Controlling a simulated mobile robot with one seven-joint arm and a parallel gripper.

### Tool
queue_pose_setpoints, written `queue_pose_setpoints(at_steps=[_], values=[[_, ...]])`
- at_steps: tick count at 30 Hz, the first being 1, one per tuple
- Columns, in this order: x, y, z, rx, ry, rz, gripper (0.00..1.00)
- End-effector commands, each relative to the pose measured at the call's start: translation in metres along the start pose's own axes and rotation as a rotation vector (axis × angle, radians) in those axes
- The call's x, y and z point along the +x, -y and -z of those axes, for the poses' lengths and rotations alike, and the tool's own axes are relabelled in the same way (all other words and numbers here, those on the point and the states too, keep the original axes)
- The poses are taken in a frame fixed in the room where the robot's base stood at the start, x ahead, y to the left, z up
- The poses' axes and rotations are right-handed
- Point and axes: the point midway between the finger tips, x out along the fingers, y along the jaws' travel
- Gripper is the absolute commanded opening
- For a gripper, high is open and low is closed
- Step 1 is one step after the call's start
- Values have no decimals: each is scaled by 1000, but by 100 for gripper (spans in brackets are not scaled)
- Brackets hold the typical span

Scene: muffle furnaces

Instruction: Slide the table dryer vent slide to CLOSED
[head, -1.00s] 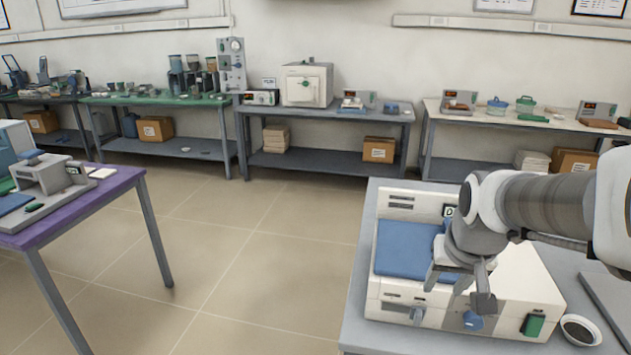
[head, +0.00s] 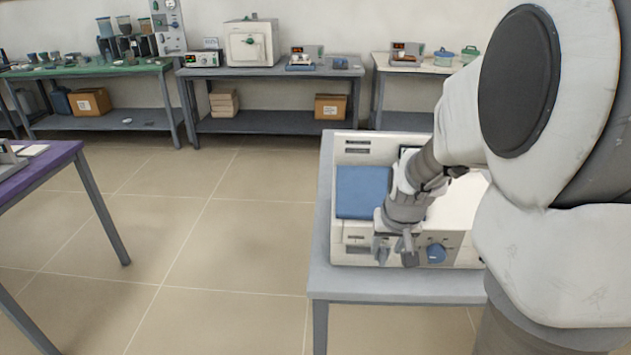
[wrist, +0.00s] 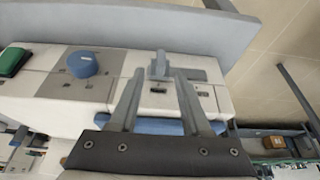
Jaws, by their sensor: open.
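The table dryer (head: 345,146) is a white box with a blue lid panel (head: 362,190) on a grey bench at the right of the head view. In the wrist view, a small grey upright tab (wrist: 158,63), which looks like the vent slide, stands out from the dryer's white front panel (wrist: 205,99). My gripper (head: 394,256) is in front of that panel, pointing down in the head view. In the wrist view my gripper (wrist: 159,73) is open, with the tab between its fingertips; I cannot tell whether either finger touches it. The slide's markings are not readable.
A blue knob (head: 436,253) sits right of my gripper on the front panel and also shows in the wrist view (wrist: 82,64). A green switch (wrist: 12,61) lies beyond it. The bench edge (head: 400,290) is just in front. Floor to the left is clear.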

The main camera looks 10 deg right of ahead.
Motion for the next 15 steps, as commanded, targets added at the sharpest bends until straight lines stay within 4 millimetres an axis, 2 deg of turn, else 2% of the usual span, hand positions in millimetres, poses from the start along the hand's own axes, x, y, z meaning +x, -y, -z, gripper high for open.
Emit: queue_pose_setpoints(at_steps=[1,6,15], values=[[14,0,-2,1,4,0,48],[36,0,-1,-1,1,0,48],[48,0,0,1,-1,0,48]])
